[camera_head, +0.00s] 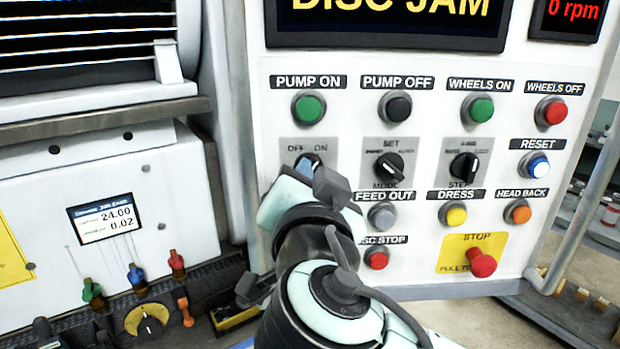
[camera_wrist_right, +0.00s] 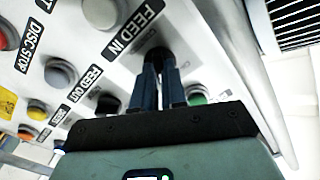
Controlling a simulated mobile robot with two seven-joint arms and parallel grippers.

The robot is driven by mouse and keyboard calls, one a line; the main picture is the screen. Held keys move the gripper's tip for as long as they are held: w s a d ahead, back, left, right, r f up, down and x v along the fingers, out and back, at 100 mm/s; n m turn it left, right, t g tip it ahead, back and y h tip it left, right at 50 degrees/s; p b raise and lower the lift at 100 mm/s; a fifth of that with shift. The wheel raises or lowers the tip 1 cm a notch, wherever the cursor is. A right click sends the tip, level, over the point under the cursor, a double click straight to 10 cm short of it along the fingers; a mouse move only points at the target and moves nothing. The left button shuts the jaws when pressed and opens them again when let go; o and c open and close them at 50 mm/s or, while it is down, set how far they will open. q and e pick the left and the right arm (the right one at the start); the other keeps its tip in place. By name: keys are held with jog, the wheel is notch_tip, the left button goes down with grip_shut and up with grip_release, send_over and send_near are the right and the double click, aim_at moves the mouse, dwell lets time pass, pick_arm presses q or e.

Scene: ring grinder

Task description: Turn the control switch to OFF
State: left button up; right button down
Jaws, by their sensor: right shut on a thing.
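The control switch (camera_head: 311,160) is a dark rotary knob on a grey plate lettered OFF and ON, at the left of the panel's second row. My right gripper (camera_head: 304,168) is at the knob, with its blue-grey fingers shut on it. The gripper and wrist hide most of the knob in the head view, so I cannot tell its exact angle. In the right wrist view the black knob (camera_wrist_right: 159,54) sits between the two fingertips (camera_wrist_right: 160,75). My left gripper is not in view.
Close by are the green PUMP ON button (camera_head: 309,108), the MODE knob (camera_head: 388,168) and the FEED OUT button (camera_head: 382,216). The red STOP button (camera_head: 481,263) sticks out lower right. A display reads DISC JAM (camera_head: 390,12). Left stands a white machine housing (camera_head: 120,185) with small coloured valves.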

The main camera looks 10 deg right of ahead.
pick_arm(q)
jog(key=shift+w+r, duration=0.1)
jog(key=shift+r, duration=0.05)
pick_arm(e)
jog(key=shift+r+n, duration=0.2)
jog(key=shift+n, duration=6.6)
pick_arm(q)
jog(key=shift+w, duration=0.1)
pick_arm(e)
jog(key=c, duration=1.2)
grip_release()
jog(key=shift+w+f, duration=0.1)
